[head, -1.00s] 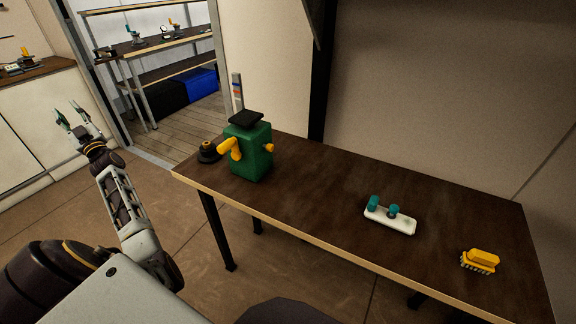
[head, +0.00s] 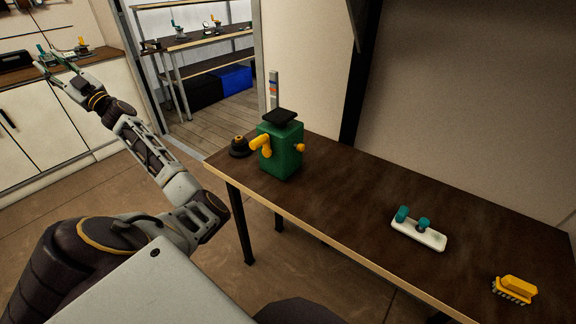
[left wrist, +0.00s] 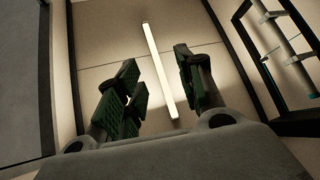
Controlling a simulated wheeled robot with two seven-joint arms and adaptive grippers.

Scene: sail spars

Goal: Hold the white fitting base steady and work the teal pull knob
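The white fitting base (head: 419,234) lies flat on the dark table, right of its middle. Two teal knobs stand on it: one at its left end (head: 402,214) and one near its middle (head: 424,224). I cannot tell which is the pull knob. My left gripper (head: 58,60) is raised at the upper left of the head view, far from the fitting. In the left wrist view its green-padded fingers (left wrist: 160,85) are spread apart with nothing between them. My right gripper is not in view.
On the table (head: 330,205) stand a green box with yellow handles (head: 281,152), a dark round knob-like object (head: 239,147) and a yellow brush (head: 515,289). The tabletop between the green box and the fitting is clear. A doorway shows shelves (head: 205,38) behind.

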